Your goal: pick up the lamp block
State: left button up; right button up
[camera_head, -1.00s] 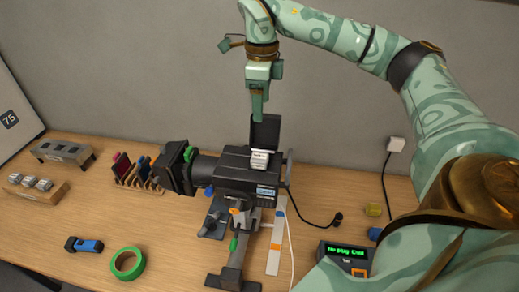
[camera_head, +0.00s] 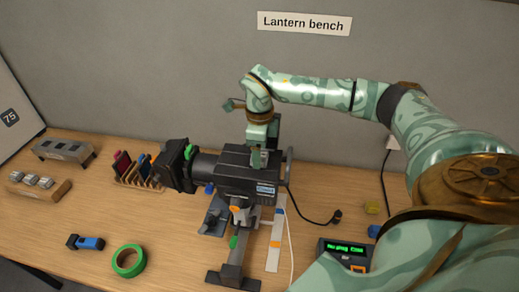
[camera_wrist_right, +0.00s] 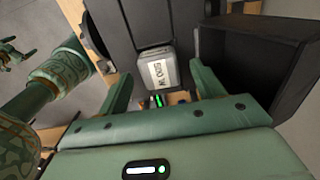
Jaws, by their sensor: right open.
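The lamp block is a small pale grey block with a white label (camera_wrist_right: 158,70), seen in the right wrist view on top of the black lantern (camera_head: 235,170). My right gripper (camera_wrist_right: 161,85) is open, with one finger on each side of the block. In the head view my right gripper (camera_head: 258,157) points down at the lantern's top and mostly hides the block. I cannot tell whether the fingers touch it. A patterned green arm and a small pronged shape (camera_wrist_right: 15,50) show at the left of the wrist view; its jaw state is unclear.
A rack of coloured filters (camera_head: 137,172), a block holder (camera_head: 38,186), green tape (camera_head: 128,262), a blue-black tool (camera_head: 85,243) and a display box (camera_head: 343,254) lie around.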

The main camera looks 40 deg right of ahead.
jog(key=c, duration=1)
jog(key=shift+r, duration=0.1)
jog(key=shift+r+b, duration=0.3)
jog(key=shift+r, duration=0.3)
jog(key=s+a+r+b, duration=0.1)
jog(key=a+r, duration=0.3)
jog(key=s+a+r+b, duration=0.1)
jog(key=s+a+r, duration=0.1)
jog(key=a+r, duration=0.1)
jog(key=s+a+r+b, duration=0.1)
jog(key=s+a+r, duration=0.1)
jog(key=a+r, duration=0.2)
jog(key=shift+a+r, duration=0.2)
jog(key=shift+a, duration=0.35)
jog(key=shift+a+r, duration=0.15)
jog(key=shift+a, duration=0.35)
